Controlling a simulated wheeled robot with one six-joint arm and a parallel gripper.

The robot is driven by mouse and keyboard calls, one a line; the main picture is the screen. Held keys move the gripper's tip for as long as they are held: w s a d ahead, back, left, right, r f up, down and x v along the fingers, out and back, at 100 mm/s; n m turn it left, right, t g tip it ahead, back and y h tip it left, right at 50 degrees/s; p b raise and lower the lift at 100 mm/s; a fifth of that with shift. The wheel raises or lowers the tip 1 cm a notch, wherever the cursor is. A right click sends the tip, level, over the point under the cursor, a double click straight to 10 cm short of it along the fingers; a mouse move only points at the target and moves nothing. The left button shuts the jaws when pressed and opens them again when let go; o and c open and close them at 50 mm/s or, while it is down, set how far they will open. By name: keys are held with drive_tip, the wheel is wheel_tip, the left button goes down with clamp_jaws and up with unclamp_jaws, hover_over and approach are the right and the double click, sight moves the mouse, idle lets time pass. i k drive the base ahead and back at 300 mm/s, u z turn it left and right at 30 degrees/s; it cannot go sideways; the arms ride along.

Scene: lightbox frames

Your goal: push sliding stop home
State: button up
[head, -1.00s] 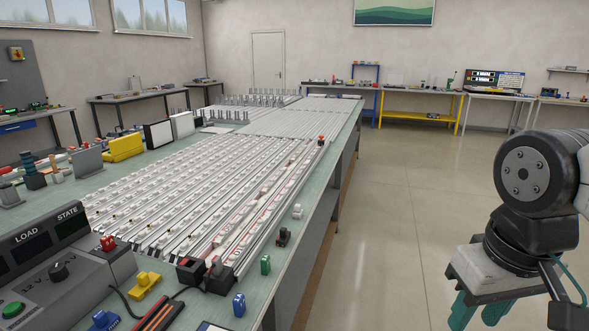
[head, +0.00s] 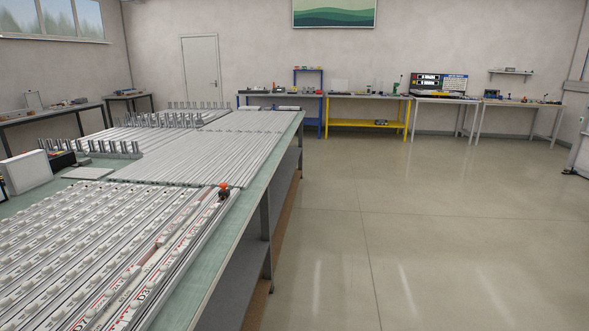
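A small black piece with an orange-red top (head: 223,191) sits on the outermost rail at the right side of the long bench. It may be the sliding stop, but it is too small to tell for sure. The rail (head: 178,261) runs along the bench's right edge, past white strips with red marks and lettering. The front end of the rail lies outside the picture. My gripper is not in view.
The long green-topped bench (head: 205,275) fills the left side, with an open shelf below. Pale rails (head: 195,150) and upright metal posts (head: 165,118) cover its far part. Clear floor (head: 420,220) lies to the right. A yellow-framed bench (head: 367,126) stands at the back wall.

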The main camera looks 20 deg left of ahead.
sight(223, 193)
drive_tip(key=i, duration=1.65)
drive_tip(key=u, duration=1.15)
drive_tip(key=i, duration=1.1)
drive_tip(key=u, duration=1.05)
drive_tip(key=i, duration=0.2)
drive_tip(key=u, duration=0.15)
